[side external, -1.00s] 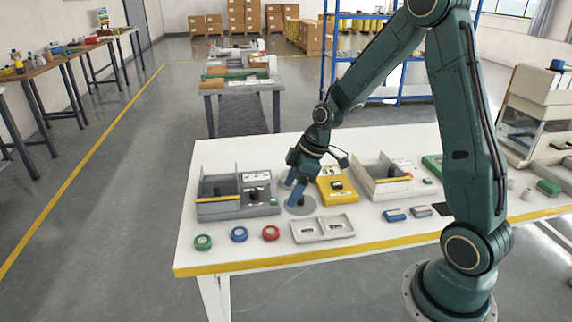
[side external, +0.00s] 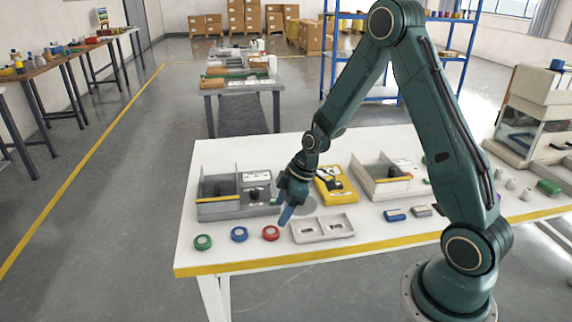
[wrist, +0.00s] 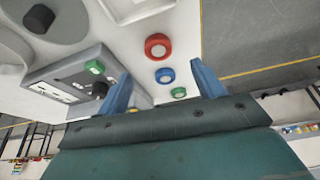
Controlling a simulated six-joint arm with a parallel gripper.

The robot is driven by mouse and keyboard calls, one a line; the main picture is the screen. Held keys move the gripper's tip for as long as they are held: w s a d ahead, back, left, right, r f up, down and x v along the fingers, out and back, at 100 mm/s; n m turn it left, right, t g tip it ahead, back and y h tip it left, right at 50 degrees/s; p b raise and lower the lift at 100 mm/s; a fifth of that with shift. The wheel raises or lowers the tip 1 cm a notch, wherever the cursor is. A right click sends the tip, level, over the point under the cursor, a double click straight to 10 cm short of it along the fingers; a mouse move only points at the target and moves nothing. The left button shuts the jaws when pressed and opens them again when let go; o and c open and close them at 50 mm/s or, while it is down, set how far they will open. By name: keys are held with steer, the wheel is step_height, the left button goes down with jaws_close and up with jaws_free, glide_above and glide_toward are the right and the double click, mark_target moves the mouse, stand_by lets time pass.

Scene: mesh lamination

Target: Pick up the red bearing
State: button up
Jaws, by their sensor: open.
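The red bearing (side external: 270,233) is a small ring lying flat on the white table near its front edge, the rightmost of three rings. It also shows in the wrist view (wrist: 158,46), beyond my gripper's fingers. My gripper (side external: 286,217) has blue fingers and hangs tilted just above and to the right of the red bearing, apart from it. In the wrist view my gripper (wrist: 162,80) has its two fingers spread wide with nothing between them at the tips.
A blue ring (side external: 239,234) and a green ring (side external: 203,242) lie left of the red bearing. A light grey two-pocket tray (side external: 322,229) is close on the right. A grey box fixture (side external: 222,207) stands behind, with a yellow block (side external: 336,184) farther right.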

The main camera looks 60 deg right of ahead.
mark_target(271, 230)
steer(key=shift+x, duration=1.25)
steer(key=shift+x, duration=2.6)
steer(key=shift+d, duration=0.15)
steer(key=c, duration=1.1)
step_height(271, 230, up, 20)
